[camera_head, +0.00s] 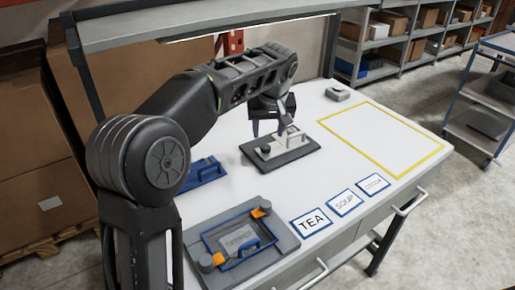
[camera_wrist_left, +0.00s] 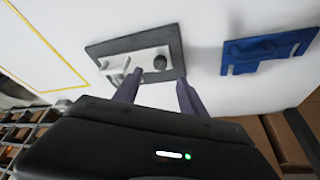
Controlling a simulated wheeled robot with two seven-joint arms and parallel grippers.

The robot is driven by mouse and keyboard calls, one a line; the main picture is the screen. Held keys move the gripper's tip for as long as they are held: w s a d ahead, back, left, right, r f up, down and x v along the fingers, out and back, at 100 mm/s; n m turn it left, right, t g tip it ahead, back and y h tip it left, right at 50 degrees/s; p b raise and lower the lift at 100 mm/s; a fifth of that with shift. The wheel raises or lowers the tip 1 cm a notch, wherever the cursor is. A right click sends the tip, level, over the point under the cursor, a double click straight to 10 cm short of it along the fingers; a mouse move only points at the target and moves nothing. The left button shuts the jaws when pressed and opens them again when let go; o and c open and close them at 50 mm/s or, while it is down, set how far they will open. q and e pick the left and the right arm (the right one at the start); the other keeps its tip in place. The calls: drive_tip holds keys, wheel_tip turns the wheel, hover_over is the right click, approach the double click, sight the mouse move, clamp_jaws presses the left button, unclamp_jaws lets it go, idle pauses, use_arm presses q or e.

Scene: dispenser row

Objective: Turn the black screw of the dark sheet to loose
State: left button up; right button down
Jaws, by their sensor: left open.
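The dark sheet (camera_head: 307,149) lies flat on the white table, with a light plate and a raised handle on it. The black screw (camera_head: 265,149) is a round knob at the plate's left end. In the left wrist view the dark sheet (camera_wrist_left: 174,40) and the black screw (camera_wrist_left: 160,63) also show. My left gripper (camera_wrist_left: 158,84) is open and empty, its two fingers apart on either side of the screw's line of view, seemingly short of it. My right gripper is not in view.
A blue sheet (camera_head: 207,173) lies to the left, partly behind my arm. A grey fixture (camera_head: 284,237) with a blue frame and orange clamps stands in front. Cards including TEA (camera_head: 311,222) and SOUP (camera_head: 345,202) lie right. The yellow-outlined area (camera_head: 380,140) is empty.

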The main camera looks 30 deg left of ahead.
sight(266, 147)
use_arm(q)
drive_tip(key=shift+p+x, duration=0.35)
drive_tip(key=shift+x, duration=3.7)
clamp_jaws()
